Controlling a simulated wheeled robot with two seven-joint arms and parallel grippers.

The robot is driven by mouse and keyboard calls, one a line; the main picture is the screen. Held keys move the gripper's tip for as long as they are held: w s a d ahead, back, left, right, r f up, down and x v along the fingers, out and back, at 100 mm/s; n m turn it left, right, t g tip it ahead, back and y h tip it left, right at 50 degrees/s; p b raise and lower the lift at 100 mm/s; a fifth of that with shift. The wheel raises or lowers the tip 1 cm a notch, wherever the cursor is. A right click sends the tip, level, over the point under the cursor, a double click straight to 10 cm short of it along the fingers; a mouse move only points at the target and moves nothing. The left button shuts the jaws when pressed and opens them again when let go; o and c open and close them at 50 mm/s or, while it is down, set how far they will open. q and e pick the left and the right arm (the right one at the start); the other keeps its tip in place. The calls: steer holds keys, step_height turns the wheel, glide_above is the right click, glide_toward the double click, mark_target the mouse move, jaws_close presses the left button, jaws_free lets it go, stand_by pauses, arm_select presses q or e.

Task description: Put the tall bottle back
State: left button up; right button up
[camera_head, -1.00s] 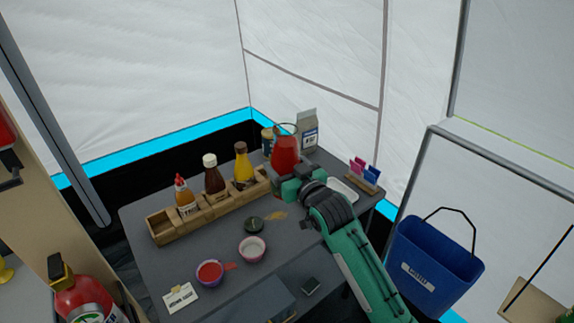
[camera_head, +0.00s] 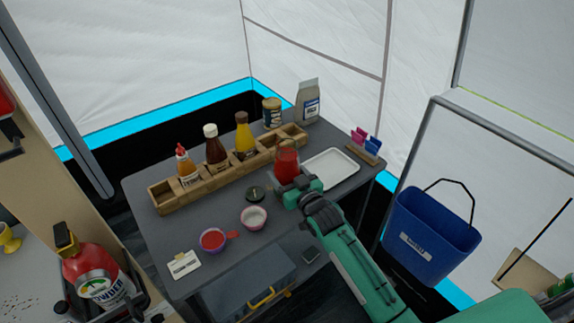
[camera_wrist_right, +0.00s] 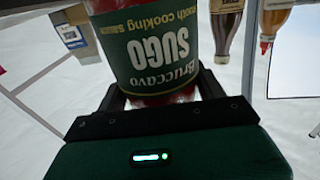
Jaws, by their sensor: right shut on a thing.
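My right gripper (camera_head: 300,188) is shut on a red sauce bottle (camera_head: 286,165). In the wrist view the bottle (camera_wrist_right: 155,55) has a green label reading SUGO and stands between the fingers. It is roughly upright at the front of the wooden rack (camera_head: 165,197), near its right part. I cannot tell whether its base touches the table. The rack holds an orange bottle with a red cap (camera_head: 187,168), a brown bottle with a white cap (camera_head: 215,152) and a yellow bottle (camera_head: 244,138). The rack's left end and right end show empty compartments. My left gripper is not in view.
A tin (camera_head: 271,113) and a carton (camera_head: 307,102) stand behind the rack. A white tray (camera_head: 331,168) and a clip holder (camera_head: 366,147) are at the right. Two small bowls, red (camera_head: 213,240) and white (camera_head: 254,217), a dark lid (camera_head: 255,193) and a card (camera_head: 184,264) lie in front.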

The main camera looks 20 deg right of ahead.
steer(key=shift+f, duration=0.4)
steer(key=shift+f, duration=0.1)
steer(key=o, duration=1.4)
steer(key=shift+f, duration=0.25)
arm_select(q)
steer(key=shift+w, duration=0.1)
arm_select(e)
steer(key=o, duration=0.4)
steer(key=shift+r, duration=0.1)
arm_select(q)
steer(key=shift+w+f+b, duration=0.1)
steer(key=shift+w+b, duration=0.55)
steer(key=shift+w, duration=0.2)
arm_select(e)
steer(key=v, duration=1.2)
steer(key=shift+r, duration=0.1)
